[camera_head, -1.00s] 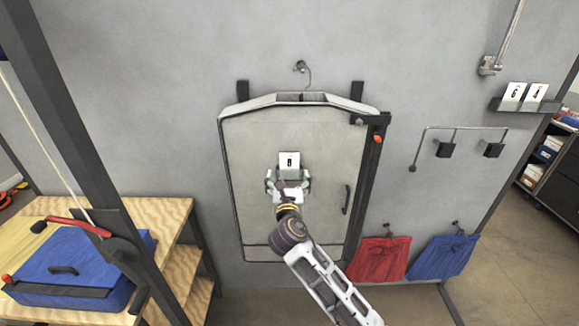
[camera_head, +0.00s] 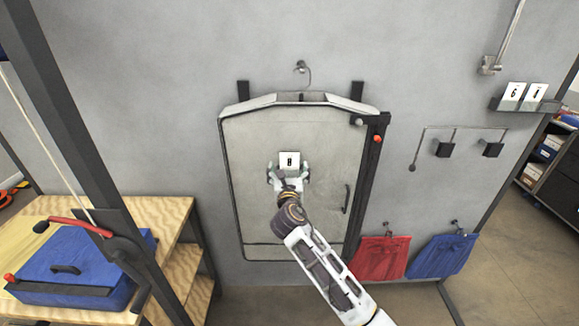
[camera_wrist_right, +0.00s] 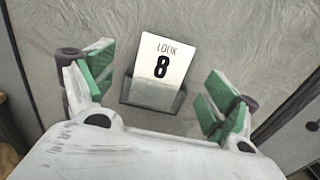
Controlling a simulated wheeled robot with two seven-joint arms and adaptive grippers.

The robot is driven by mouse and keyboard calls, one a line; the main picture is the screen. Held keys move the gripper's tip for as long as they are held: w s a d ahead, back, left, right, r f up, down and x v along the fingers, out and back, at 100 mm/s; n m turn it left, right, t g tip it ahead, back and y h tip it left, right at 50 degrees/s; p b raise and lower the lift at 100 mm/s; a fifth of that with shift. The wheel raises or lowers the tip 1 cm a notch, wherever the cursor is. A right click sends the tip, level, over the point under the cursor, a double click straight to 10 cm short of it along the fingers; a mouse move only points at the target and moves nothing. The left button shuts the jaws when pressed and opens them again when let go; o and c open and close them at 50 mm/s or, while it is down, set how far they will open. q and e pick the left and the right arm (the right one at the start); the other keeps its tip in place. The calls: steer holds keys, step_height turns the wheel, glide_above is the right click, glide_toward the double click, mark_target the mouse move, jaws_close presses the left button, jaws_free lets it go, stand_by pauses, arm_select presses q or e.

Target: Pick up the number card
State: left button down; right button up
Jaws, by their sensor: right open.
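The number card (camera_head: 289,158) is white with a black figure on the front of the grey panel. In the right wrist view the card (camera_wrist_right: 163,58) reads "LOOK 8" and stands a little tilted in a dark holder (camera_wrist_right: 152,97). My right gripper (camera_head: 289,174) is in front of the panel, just below the card in the head view. In the right wrist view my right gripper (camera_wrist_right: 155,90) is open, its green-padded fingers on either side of the card and apart from it. My left gripper is not in view.
Cards 6 and 4 stand on a wall ledge (camera_head: 520,106) at the right. Red (camera_head: 378,259) and blue (camera_head: 442,256) cloth bags hang below. A wooden bench (camera_head: 170,215) with a blue case (camera_head: 75,265) is at the left. A black handle (camera_head: 346,199) is on the panel.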

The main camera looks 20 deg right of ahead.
mark_target(290, 160)
steer(key=w, duration=0.1)
steer(key=w+d, duration=0.1)
steer(key=shift+w+r+p, duration=0.3)
steer(key=shift+r+p, duration=0.05)
steer(key=shift+x, duration=0.8)
steer(key=shift+d+f, duration=0.1)
steer(key=c, duration=0.8)
